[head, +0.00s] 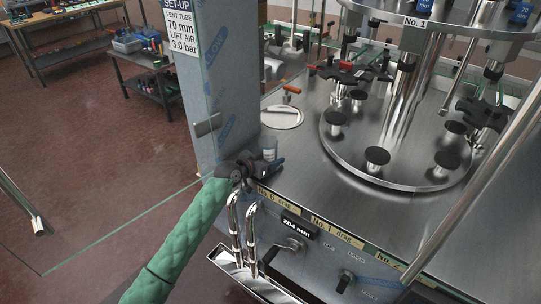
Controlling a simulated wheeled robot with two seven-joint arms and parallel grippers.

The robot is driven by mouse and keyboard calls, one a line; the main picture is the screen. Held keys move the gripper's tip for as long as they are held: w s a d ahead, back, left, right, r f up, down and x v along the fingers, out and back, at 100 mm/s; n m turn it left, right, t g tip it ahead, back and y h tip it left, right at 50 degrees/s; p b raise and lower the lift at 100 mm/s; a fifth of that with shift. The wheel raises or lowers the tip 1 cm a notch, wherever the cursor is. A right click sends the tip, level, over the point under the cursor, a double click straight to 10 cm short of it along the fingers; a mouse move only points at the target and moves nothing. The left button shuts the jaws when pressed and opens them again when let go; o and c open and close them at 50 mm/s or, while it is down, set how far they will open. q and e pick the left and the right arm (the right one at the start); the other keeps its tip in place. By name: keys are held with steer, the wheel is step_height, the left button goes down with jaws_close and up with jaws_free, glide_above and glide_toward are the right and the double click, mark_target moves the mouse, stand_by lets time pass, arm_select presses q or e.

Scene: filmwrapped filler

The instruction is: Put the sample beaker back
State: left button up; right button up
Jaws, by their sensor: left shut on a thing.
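The sample beaker (268,146) is a small clear vessel at the front left corner of the steel machine deck. It stands roughly upright. My left gripper (262,166), at the end of a green-sleeved arm, is shut on the beaker at its lower part. The dark fingers hide the beaker's base, so I cannot tell whether it touches the deck. A round pale disc (282,117) lies on the deck just behind the beaker, with a thin item across it. My right gripper is not in view.
A film-wrapped post (218,80) with a glass panel stands close on the left. Bent steel tubes (250,235) rise from a trough below the gripper. A round carousel with black knobs (377,157) fills the right. Bare deck (305,165) lies between.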

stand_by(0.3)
arm_select(q)
steer(key=o, duration=1.7)
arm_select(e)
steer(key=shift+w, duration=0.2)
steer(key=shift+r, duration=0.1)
arm_select(q)
steer(key=shift+s+a, duration=0.1)
steer(key=shift+s, duration=0.05)
steer(key=b+v, duration=0.4)
steer(key=v, duration=0.6)
steer(key=shift+s+f, duration=0.1)
steer(key=shift+f, duration=0.05)
steer(key=shift+v, duration=0.8)
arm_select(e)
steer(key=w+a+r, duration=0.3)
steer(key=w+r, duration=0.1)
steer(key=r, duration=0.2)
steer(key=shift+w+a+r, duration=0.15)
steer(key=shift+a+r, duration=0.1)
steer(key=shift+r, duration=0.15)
